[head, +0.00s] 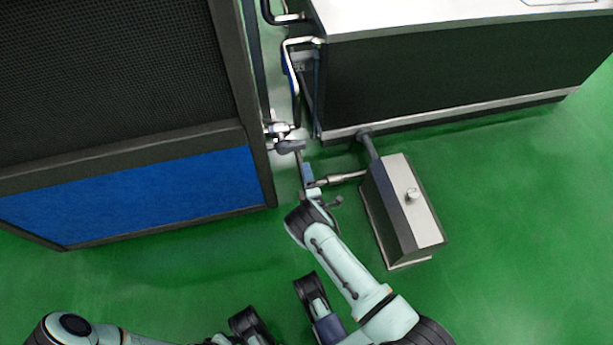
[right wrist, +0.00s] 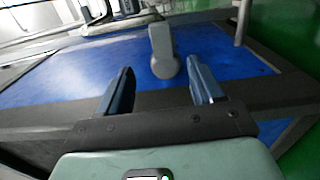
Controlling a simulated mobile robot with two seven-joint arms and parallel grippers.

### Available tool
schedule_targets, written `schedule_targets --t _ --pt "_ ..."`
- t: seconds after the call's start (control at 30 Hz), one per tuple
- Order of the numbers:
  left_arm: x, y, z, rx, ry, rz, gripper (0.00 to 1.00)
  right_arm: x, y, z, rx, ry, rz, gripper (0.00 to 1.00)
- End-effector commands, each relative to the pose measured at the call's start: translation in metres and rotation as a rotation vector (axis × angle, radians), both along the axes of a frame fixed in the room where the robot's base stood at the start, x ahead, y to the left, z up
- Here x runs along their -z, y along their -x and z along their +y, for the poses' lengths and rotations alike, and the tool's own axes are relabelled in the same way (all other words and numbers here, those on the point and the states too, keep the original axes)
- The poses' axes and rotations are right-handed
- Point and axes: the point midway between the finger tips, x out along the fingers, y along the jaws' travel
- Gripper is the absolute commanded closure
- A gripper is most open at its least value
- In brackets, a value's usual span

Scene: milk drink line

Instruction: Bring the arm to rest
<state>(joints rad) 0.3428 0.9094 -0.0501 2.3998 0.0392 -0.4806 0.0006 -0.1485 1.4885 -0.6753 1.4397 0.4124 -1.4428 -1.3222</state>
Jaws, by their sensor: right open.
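My right arm reaches up from the bottom of the head view into the gap between the large dark machine and the grey-topped cabinet. Its gripper (head: 309,180) is small there and partly hard to make out. In the right wrist view the right gripper (right wrist: 161,66) is open, with its two blue-grey fingers apart. A grey rounded lever (right wrist: 162,48) shows beyond and between the fingertips; nothing is seen held, and I cannot tell whether a finger touches it. My left arm shows at the bottom left of the head view; its gripper is not seen.
The dark machine with its blue lower panel (head: 150,197) stands left of my right gripper. The cabinet (head: 450,75) stands upper right. A box with a light top (head: 418,213) and pipe fittings (head: 345,178) sits close right of the arm. Green floor is clear farther right.

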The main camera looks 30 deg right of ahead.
Motion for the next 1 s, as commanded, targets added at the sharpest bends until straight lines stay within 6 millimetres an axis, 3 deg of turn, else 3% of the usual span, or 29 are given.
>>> schedule_targets --t 0.57,0.67,0.8,0.87,1.0 --pt "-0.007 0.0 0.0 0.0 0.0 -0.002 0.57 0.001 0.007 -0.006 0.019 -0.033 0.027 0.34" --pt "-0.029 0.002 0.0 -0.006 -0.003 -0.009 0.57 0.003 0.034 -0.025 0.089 -0.155 0.114 0.34" --pt "-0.087 0.004 -0.004 -0.009 0.002 -0.022 0.57 -0.002 0.107 -0.045 0.284 -0.501 0.309 0.34" --pt "-0.112 0.008 -0.01 0.001 0.015 -0.016 0.57 -0.008 0.144 -0.041 0.384 -0.678 0.394 0.34" --pt "-0.164 0.017 -0.025 0.032 0.053 0.008 0.57 -0.035 0.224 0.0 0.621 -1.074 0.576 0.34"
